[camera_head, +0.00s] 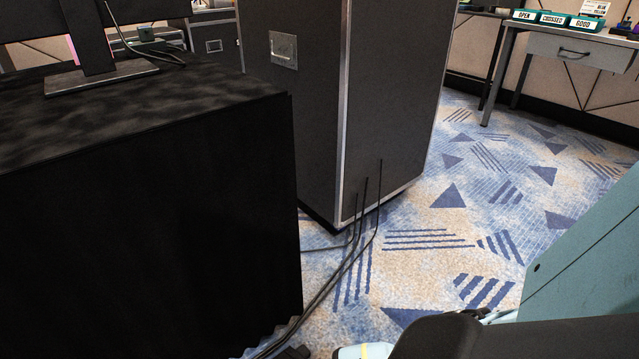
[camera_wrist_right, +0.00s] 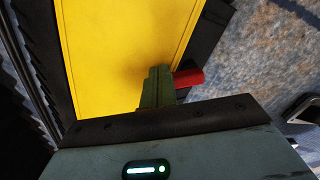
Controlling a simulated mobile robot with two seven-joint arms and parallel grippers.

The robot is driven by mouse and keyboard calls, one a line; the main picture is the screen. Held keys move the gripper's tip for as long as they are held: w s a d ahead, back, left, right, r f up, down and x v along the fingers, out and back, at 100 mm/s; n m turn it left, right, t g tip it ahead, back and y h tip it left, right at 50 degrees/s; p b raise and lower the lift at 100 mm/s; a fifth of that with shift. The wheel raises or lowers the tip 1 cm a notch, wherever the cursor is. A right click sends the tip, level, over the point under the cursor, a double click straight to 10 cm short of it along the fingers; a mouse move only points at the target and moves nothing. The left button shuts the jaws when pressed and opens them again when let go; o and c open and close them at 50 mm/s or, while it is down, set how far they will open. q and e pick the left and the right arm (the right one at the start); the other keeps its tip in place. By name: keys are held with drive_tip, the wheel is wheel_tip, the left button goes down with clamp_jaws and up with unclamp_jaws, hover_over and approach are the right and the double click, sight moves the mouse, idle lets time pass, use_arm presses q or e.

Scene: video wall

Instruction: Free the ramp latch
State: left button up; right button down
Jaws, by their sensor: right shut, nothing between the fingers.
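In the right wrist view a yellow panel (camera_wrist_right: 120,50) with dark edges lies below my right gripper, and I take it for the ramp. A red piece (camera_wrist_right: 188,77), which looks like the latch, sits at its right edge. My right gripper (camera_wrist_right: 157,72) is shut and empty. Its greenish fingers appear over the panel, just left of the red piece; I cannot tell whether they touch it. Part of the red piece may be hidden behind the fingers. The head view shows neither the ramp nor the latch. My left gripper is not in view.
A black-draped table (camera_head: 150,230) fills the left of the head view. A tall black flight case (camera_head: 390,100) stands behind it. Dark cables (camera_head: 340,275) run over the carpet (camera_head: 430,265) between them. A desk (camera_head: 560,48) with small signs stands back right. Carpet right of the case is open.

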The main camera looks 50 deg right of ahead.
drive_tip(key=shift+a, duration=0.85)
idle(0.4)
drive_tip(key=shift+s+a+p, duration=0.15)
drive_tip(key=shift+a+p, duration=0.25)
drive_tip(key=shift+a, duration=0.05)
